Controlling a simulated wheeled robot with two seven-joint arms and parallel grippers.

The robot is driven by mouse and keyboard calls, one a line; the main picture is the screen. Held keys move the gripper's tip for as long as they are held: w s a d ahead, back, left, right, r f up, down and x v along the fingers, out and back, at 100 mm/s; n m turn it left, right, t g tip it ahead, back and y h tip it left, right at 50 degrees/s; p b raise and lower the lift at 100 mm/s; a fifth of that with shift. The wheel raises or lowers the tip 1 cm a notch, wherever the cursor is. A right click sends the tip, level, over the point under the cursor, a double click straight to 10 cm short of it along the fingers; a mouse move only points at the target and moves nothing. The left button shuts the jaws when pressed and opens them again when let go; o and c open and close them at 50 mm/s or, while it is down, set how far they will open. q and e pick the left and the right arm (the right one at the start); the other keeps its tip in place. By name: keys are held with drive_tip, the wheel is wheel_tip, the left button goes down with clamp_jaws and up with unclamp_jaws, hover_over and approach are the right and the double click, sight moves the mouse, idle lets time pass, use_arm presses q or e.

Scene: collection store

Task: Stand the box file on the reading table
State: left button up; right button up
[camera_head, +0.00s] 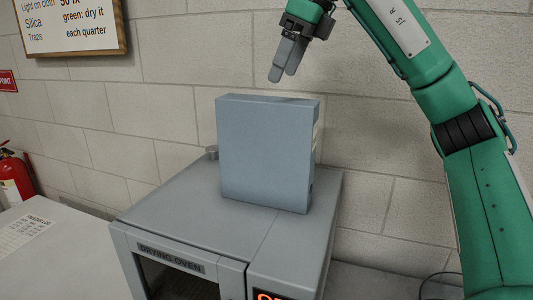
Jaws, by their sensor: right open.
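A blue-grey box file (266,152) stands upright on top of the grey drying oven (180,210). My right gripper (281,76) is above the box file's top edge, apart from it, with its fingers pointing down. It is open and holds nothing. My left gripper is not in view. I cannot tell which surface, if any of those in view, is the reading table.
A small grey knob or cap (212,152) sits on the oven behind the box file. A pale surface (60,262) with a paper sheet (22,234) is at the left, near a red fire extinguisher (14,178). A brick wall (390,150) stands behind.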

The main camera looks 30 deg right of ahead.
sight(269, 99)
drive_tip(key=x, duration=0.4)
drive_tip(key=shift+w+d, duration=0.15)
drive_tip(key=shift+w, duration=0.05)
drive_tip(key=shift+f, duration=0.55)
drive_tip(key=p+x, duration=0.1)
drive_tip(key=x, duration=0.1)
drive_tip(key=a+p+x, duration=0.1)
drive_tip(key=x, duration=0.2)
drive_tip(key=shift+a+r, duration=0.1)
drive_tip(key=shift+r, duration=0.05)
drive_tip(key=shift+f, duration=0.25)
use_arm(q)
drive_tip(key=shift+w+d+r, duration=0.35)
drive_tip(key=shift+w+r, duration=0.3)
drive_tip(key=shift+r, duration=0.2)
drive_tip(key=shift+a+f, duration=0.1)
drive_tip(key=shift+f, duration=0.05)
use_arm(e)
drive_tip(key=shift+f, duration=0.25)
drive_tip(key=shift+c, duration=0.2)
clamp_jaws()
